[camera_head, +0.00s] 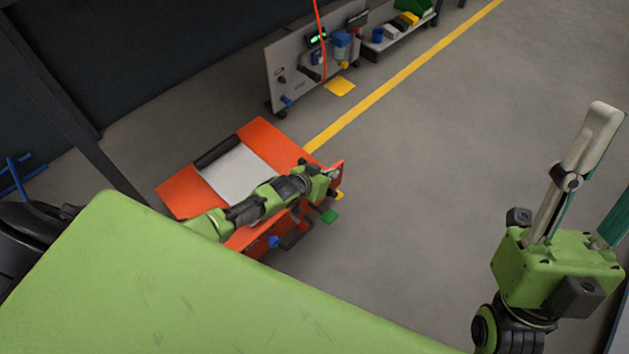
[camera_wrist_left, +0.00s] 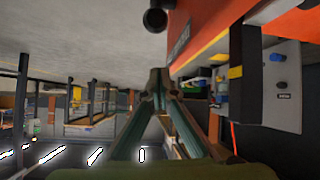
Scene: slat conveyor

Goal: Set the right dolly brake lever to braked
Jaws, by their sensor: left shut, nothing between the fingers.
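The orange unit (camera_head: 262,135) stands low on the floor in the head view, with a grey-white panel on top. Along its near right side are small coloured parts: blue (camera_head: 272,242), red (camera_head: 303,227) and green (camera_head: 329,215). I cannot tell which part is the right dolly brake lever, or its setting. My left gripper (camera_head: 332,172) is at the unit's right end; its fingertips are small there. In the left wrist view its teal fingers (camera_wrist_left: 158,85) meet at the tips, empty, beside an orange surface (camera_wrist_left: 205,30). My right gripper (camera_head: 618,150) is raised at the right, fingers apart, partly cut off.
A grey panel stand (camera_head: 290,65) with a red cable stands behind the unit. A shelf with bins (camera_head: 395,38) is beyond it. A yellow line (camera_head: 400,75) crosses the floor. Floor to the right is clear. A dark round-ended part (camera_wrist_left: 155,18) shows above the left fingers.

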